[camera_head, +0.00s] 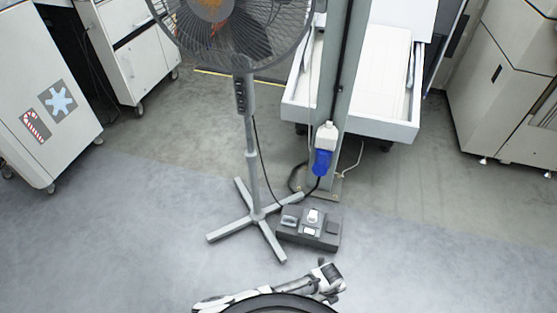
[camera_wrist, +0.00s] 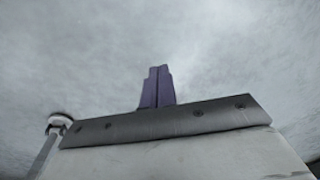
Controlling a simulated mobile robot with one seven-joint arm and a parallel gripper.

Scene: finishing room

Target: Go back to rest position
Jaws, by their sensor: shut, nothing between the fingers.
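My gripper (camera_wrist: 158,72) shows in the wrist view as two purple fingers side by side, touching, with nothing between them. They stand over a blurred grey surface that looks like the floor. In the head view, part of my arm lies low at the bottom edge, close to my round base. I cannot clearly make out the fingers there.
A grey pedestal fan (camera_head: 250,150) stands ahead on a cross-shaped foot. Beside it are a dark socket box (camera_head: 322,236) with a cable and a grey post (camera_head: 346,90). White cabinets (camera_head: 40,110) stand left, a beige machine (camera_head: 505,85) right. Floor at both sides is clear.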

